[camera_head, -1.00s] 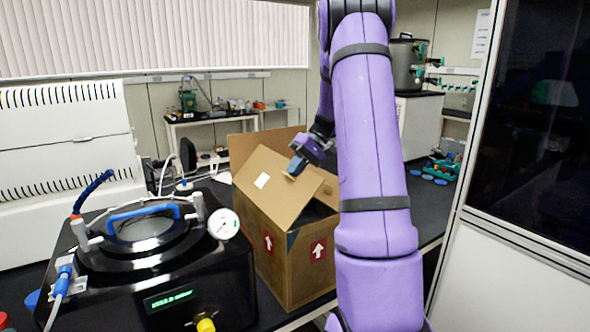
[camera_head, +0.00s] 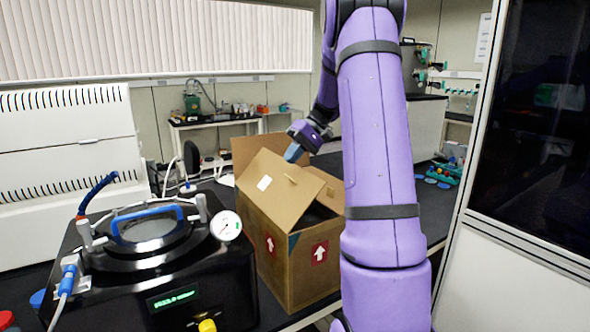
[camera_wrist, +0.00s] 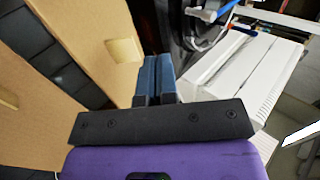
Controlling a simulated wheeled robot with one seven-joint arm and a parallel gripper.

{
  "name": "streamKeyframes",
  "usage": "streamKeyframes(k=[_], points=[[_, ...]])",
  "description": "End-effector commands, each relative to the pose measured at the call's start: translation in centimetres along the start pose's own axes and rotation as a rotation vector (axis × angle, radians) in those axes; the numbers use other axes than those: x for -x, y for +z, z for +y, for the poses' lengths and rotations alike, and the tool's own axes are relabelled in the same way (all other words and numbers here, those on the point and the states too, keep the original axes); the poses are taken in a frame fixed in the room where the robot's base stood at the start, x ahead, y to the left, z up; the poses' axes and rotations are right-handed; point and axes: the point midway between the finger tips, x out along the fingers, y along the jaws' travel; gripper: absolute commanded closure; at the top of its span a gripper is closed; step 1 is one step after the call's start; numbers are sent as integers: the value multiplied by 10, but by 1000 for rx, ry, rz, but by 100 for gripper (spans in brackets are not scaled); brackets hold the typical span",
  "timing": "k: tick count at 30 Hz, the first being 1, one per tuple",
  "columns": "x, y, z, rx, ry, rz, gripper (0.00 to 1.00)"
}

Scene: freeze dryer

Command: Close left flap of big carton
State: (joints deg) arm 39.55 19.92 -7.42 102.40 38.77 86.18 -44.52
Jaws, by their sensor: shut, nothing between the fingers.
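The big brown carton (camera_head: 291,259) stands on the dark bench right of the black freeze dryer. Its left flap (camera_head: 268,197), with a white label, slopes inward over the opening. The back flap (camera_head: 252,150) stands up behind it. A dark gap into the carton shows at the right. My gripper (camera_head: 293,153) is above the left flap's upper edge, its blue fingers pointing down-left, shut and empty. In the wrist view the blue fingers (camera_wrist: 156,76) lie together beside the tan flap (camera_wrist: 103,45); whether they touch it I cannot tell.
The black freeze dryer (camera_head: 165,272) with blue handle and gauge (camera_head: 225,225) stands close to the carton's left. A white ribbed unit (camera_head: 70,160) is behind it. A glass-fronted cabinet (camera_head: 530,120) stands at the right.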

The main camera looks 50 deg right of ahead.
Motion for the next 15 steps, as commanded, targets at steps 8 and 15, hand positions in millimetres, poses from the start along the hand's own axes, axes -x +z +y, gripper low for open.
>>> streamKeyframes(k=[8, 15], points=[[52, 0, -12, 0, 1, 0, 100], [71, 0, -18, 6, 3, -2, 100]])
